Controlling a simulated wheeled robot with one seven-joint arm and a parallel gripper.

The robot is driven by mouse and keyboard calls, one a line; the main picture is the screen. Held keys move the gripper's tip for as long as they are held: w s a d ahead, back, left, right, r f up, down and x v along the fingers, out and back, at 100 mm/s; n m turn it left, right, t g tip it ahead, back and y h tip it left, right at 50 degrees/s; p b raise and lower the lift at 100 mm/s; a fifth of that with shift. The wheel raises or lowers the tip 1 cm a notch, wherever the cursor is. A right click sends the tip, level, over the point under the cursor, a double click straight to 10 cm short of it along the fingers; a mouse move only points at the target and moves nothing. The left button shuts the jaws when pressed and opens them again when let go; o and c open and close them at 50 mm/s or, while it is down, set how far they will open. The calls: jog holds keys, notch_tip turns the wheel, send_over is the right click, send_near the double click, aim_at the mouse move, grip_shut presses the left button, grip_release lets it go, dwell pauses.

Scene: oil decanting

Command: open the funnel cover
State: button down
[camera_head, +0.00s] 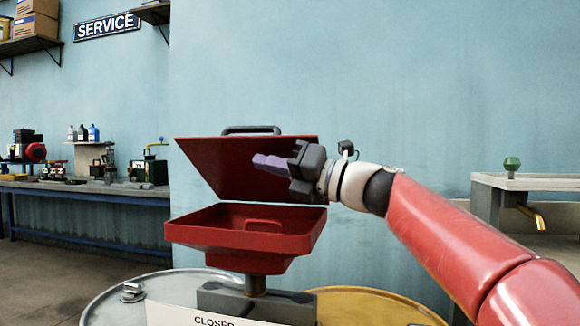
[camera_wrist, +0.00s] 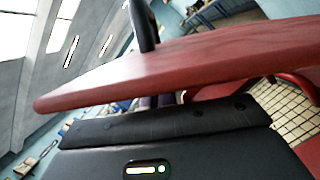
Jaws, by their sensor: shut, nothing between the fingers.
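The red funnel cover (camera_head: 215,160) stands raised and tilted back above the red square funnel (camera_head: 195,235), whose basin is uncovered. The cover's black handle (camera_head: 250,130) shows at its top edge. My gripper (camera_head: 258,161) is shut and empty, its purple fingers pointing left in front of the cover's underside. I cannot tell if they touch it. In the wrist view the cover (camera_wrist: 170,68) crosses the picture as a thick red slab, with its handle (camera_wrist: 143,25) beyond. The cover hides most of my fingers there. The funnel's mesh (camera_wrist: 290,110) shows at the right.
The funnel sits on a grey drum (camera_head: 110,300) beside a yellow drum (camera_head: 385,308); a white sign (camera_head: 215,316) is in front. A sink bench (camera_head: 530,182) with a brass tap stands at the right. A workbench (camera_head: 90,190) is at the far left. A blue wall is behind.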

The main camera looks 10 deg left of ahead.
jog(key=shift+x, duration=1.7)
jog(key=shift+d, duration=0.1)
